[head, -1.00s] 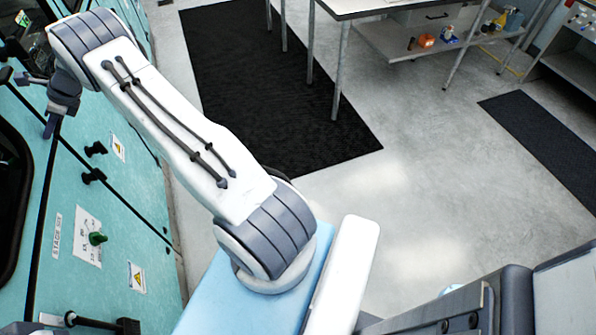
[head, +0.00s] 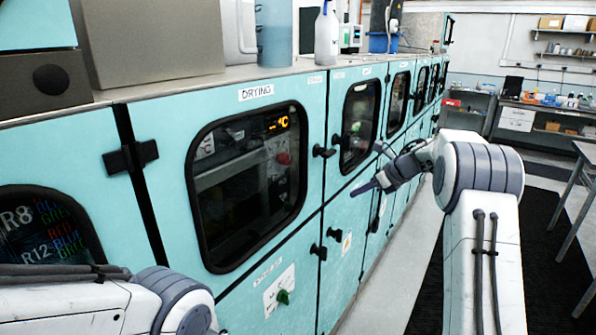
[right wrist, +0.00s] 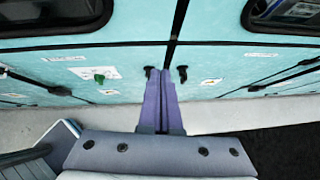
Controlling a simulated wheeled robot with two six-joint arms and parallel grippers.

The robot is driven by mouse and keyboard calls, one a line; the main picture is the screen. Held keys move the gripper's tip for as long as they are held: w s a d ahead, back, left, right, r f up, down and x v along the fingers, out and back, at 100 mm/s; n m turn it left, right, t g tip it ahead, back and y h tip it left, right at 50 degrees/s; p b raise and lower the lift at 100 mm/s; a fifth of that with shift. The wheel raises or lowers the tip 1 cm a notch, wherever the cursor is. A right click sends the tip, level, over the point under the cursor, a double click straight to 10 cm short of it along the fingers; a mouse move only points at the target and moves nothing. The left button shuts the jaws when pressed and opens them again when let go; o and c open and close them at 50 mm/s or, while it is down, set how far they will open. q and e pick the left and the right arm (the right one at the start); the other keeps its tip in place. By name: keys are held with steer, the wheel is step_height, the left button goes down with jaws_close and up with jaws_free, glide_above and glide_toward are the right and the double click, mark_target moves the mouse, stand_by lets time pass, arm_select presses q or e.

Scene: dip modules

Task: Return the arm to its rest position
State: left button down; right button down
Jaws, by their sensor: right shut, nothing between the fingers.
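My right arm (head: 485,235) rises from the bottom right in the head view and bends toward the teal cabinets. Its gripper (head: 372,186) is in front of the cabinet doors and looks clear of them, though the exact gap is hard to judge. In the right wrist view the two purple fingers (right wrist: 161,100) lie together, shut and empty, pointing at the seam between two doors. Part of my left arm (head: 90,300) shows at the lower left in the head view; its gripper is out of view.
A row of teal cabinets (head: 232,230) runs from the left into the distance, with black handles and dark windows. One is labelled DRYING. A white bottle (head: 327,38) stands on top. A black mat (head: 540,250) lies right of the arm, and a table (head: 583,155) stands at the right edge.

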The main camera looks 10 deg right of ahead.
steer(key=w+a+r+m+t, duration=0.2)
steer(key=a+r+m+t, duration=0.3)
steer(key=m, duration=0.6)
steer(key=s+a+f+m+g+h, duration=0.25)
steer(key=s+f+m, duration=0.25)
steer(key=s+m, duration=0.65)
steer(key=s+a+f+m+g+h, duration=0.1)
steer(key=s+a+f+m+g, duration=0.3)
steer(key=s+m, duration=0.7)
steer(key=s+a+f+m+g+h, duration=0.2)
steer(key=s+f+m+g, duration=0.2)
steer(key=s+f+m, duration=0.55)
steer(key=s+a+r+n+g, duration=0.1)
steer(key=s+a+r+n, duration=0.2)
steer(key=s+a, duration=0.3)
steer(key=s+a+r+n+g+b, duration=0.1)
steer(key=s+a+r+n, duration=0.2)
steer(key=s+a, duration=0.4)
steer(key=s+r, duration=0.1)
steer(key=s, duration=0.2)
steer(key=shift+s+r+n+y, duration=0.25)
steer(key=shift+r+n+y, duration=0.05)
steer(key=shift+y, duration=0.05)
